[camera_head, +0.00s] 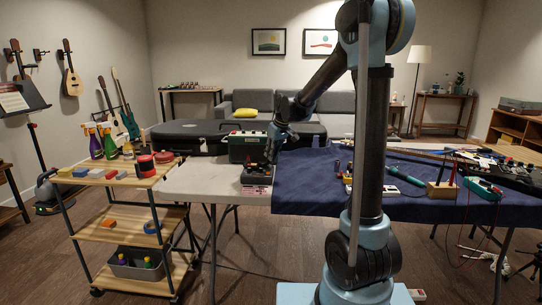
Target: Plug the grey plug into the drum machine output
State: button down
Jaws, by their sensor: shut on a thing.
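My gripper (270,158) points down at the right end of the white table, its fingers just above a small dark box with a pinkish front (257,191). It is shut, but what it holds is too small and dark to make out; the grey plug cannot be told apart. A green box with knobs on its front (238,149) stands just behind, partly hidden by my gripper. I cannot tell for sure which of the two boxes is the drum machine, and no output socket can be made out.
The white table (190,183) is clear on its left. A blue-covered table (310,190) on the right holds tools and electronics. A wooden shelf cart (125,182) with bottles stands left. A black case (195,131) lies behind.

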jog(key=shift+f, duration=1.15)
dwell(1.0)
jog(key=c, duration=1.2)
grip_release()
jog(key=shift+r, duration=0.1)
jog(key=shift+r, duration=3.95)
